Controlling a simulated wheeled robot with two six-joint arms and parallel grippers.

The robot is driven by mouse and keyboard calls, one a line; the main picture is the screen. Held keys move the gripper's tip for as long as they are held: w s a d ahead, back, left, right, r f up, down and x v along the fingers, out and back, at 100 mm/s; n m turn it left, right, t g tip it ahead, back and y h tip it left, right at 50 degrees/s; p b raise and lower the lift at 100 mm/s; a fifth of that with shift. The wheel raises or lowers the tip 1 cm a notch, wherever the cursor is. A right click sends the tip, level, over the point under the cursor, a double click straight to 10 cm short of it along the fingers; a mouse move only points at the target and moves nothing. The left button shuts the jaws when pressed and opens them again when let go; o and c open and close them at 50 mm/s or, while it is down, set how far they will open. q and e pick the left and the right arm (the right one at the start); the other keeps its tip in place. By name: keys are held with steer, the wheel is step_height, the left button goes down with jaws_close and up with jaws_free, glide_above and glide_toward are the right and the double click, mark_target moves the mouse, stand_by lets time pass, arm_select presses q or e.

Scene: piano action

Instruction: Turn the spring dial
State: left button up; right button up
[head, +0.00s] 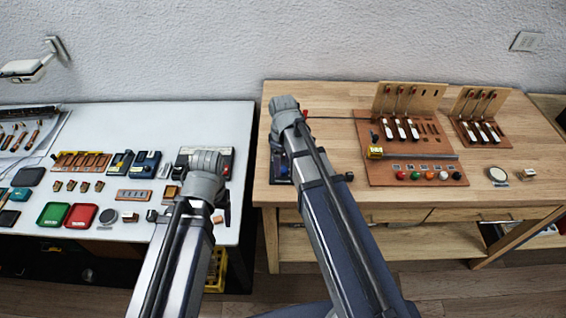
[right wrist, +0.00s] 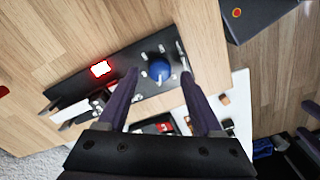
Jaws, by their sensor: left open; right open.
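The spring dial (right wrist: 160,70) is a round blue knob with a pale pointer, ringed by small white marks on a black panel (right wrist: 125,75) in the right wrist view. In the head view my right gripper (head: 284,140) is over the wooden table's left edge and largely hides the panel (head: 279,168). My left gripper (head: 207,190) is open above the white table, its fingertips mostly hidden.
The wooden table (head: 330,180) bears a brown board (head: 385,172) with levers and coloured knobs at right. The white table (head: 125,225) at left holds green (head: 54,214) and red (head: 81,215) trays and several small parts.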

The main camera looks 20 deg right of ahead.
mark_target(283, 169)
step_height(283, 169, up, 6)
steer(key=p, duration=0.5)
stand_by(0.5)
steer(key=m, duration=0.4)
steer(key=shift+f, duration=0.15)
step_height(283, 169, down, 8)
steer(key=b, duration=0.7)
steer(key=shift+r+b, duration=0.2)
steer(key=shift+b, duration=0.15)
steer(key=shift+r, duration=0.1)
